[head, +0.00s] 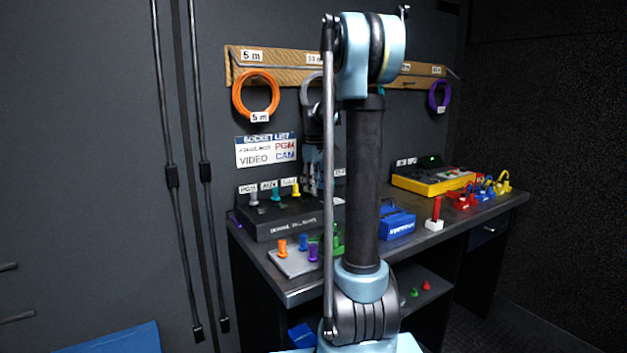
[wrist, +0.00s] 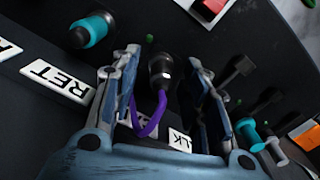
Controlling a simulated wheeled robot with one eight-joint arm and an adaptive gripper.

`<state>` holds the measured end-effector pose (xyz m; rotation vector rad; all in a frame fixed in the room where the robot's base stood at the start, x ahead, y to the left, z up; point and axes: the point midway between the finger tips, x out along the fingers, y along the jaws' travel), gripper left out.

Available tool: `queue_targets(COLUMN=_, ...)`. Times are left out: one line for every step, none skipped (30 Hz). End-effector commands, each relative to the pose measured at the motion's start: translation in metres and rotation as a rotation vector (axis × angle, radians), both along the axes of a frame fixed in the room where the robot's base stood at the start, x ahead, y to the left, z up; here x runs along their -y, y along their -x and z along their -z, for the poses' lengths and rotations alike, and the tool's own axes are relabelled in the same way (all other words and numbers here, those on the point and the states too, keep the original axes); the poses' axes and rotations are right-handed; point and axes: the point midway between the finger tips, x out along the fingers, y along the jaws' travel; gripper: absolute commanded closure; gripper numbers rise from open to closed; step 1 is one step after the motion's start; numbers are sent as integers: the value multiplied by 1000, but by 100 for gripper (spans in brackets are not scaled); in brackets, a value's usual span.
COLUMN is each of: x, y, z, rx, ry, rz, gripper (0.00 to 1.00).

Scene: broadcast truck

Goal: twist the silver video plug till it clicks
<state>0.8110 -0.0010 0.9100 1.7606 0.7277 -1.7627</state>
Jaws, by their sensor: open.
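My gripper (wrist: 165,72) is open in the wrist view. A purple cable loops below that plug, beside a white label ending in LK. I cannot tell for sure that this is the silver video plug. In the head view a silver-grey plug (head: 254,197) stands on the dark socket box (head: 285,226), at the left of a row with teal and yellow plugs. My arm hides the box's right part.
In the wrist view a teal plug (wrist: 92,30) and a RET label (wrist: 57,80) lie left of my fingers. Other plugs stand at right. In the head view a grey tray (head: 290,264) with coloured plugs lies in front, a blue case (head: 398,224) to the right.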

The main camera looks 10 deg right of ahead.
Motion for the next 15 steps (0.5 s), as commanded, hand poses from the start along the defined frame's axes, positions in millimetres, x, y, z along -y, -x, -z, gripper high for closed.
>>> queue_targets(x=0, y=0, z=2, rx=0, ry=0, rz=0, gripper=58)
queue_targets(x=0, y=0, z=2, rx=0, ry=0, rz=0, gripper=58)
queue_targets(x=0, y=0, z=3, rx=0, ry=0, rz=0, gripper=58)
queue_targets(x=0, y=0, z=3, rx=0, ry=0, rz=0, gripper=58)
queue_targets(x=0, y=0, z=3, rx=0, ry=0, rz=0, gripper=58)
queue_targets(x=0, y=0, z=3, rx=0, ry=0, rz=0, gripper=58)
queue_targets(x=0, y=0, z=3, rx=0, ry=0, rz=0, gripper=58)
queue_targets(x=0, y=0, z=3, rx=0, ry=0, rz=0, gripper=58)
queue_targets(x=0, y=0, z=3, rx=0, ry=0, rz=0, gripper=58)
queue_targets(x=0, y=0, z=3, rx=0, ry=0, rz=0, gripper=63)
queue_targets(x=0, y=0, z=3, rx=0, ry=0, rz=0, gripper=70)
queue_targets(x=0, y=0, z=3, rx=0, ry=0, rz=0, gripper=79)
queue_targets(x=0, y=0, z=3, rx=0, ry=0, rz=0, gripper=85)
queue_targets(x=0, y=0, z=3, rx=0, ry=0, rz=0, gripper=92)
queue_targets(x=0, y=0, z=3, rx=0, ry=0, rz=0, gripper=100)
